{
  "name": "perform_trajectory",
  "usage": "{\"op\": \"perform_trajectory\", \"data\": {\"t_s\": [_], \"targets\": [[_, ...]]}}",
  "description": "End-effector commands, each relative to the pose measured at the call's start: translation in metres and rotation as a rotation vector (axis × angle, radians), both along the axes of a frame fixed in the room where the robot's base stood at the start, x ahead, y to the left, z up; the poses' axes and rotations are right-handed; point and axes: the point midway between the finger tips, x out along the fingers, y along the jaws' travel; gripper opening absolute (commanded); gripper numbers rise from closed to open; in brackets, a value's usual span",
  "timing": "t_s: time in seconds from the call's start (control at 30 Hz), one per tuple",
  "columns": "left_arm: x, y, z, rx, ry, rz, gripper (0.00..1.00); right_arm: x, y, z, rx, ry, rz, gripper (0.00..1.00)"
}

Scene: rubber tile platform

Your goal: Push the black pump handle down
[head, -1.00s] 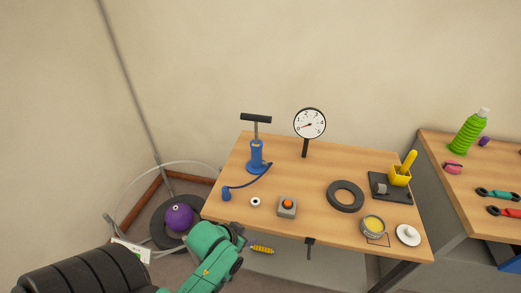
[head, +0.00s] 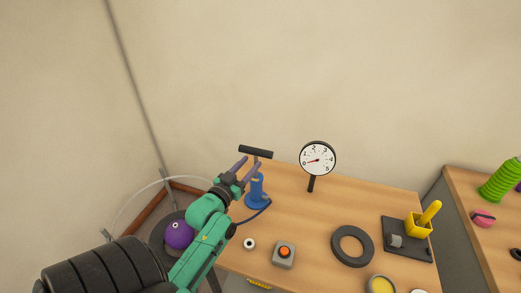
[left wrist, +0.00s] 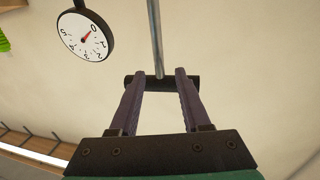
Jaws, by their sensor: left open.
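The black pump handle (head: 256,152) is a raised crossbar on a thin rod above the blue pump (head: 255,190), at the table's far left corner. My left gripper (head: 249,165) is open, its two purple fingers pointing up toward the handle from just below and in front. In the left wrist view the handle (left wrist: 160,83) lies crosswise at the fingertips (left wrist: 158,76), its ends partly covered by them. The grey rod (left wrist: 156,35) runs from it to the picture's top. I cannot tell whether the fingers touch the handle. My right gripper is not in view.
A round gauge (head: 318,160) stands right of the pump and shows inverted in the wrist view (left wrist: 86,36). A button box (head: 284,254), white ring (head: 249,244) and black tyre ring (head: 352,246) lie on the table (head: 310,225). A purple ball (head: 179,234) sits left below.

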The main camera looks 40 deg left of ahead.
Motion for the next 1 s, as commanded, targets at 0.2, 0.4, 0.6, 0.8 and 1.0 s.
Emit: {"op": "perform_trajectory", "data": {"t_s": [0.2, 0.4, 0.6, 0.8, 1.0], "targets": [[0.052, 0.007, 0.003, 0.0, -0.002, 0.0, 0.47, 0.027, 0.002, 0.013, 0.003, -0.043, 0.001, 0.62], [0.068, 0.009, 0.001, 0.001, 0.001, 0.0, 0.47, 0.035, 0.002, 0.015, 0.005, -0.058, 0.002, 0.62], [0.068, 0.009, 0.0, 0.001, 0.001, -0.001, 0.47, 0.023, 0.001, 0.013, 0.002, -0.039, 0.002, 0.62], [0.068, 0.009, 0.0, 0.001, 0.001, -0.001, 0.0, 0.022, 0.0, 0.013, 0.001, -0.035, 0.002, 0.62], [0.068, 0.009, 0.0, 0.001, 0.001, -0.001, 0.0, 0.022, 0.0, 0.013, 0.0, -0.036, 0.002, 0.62]]}}
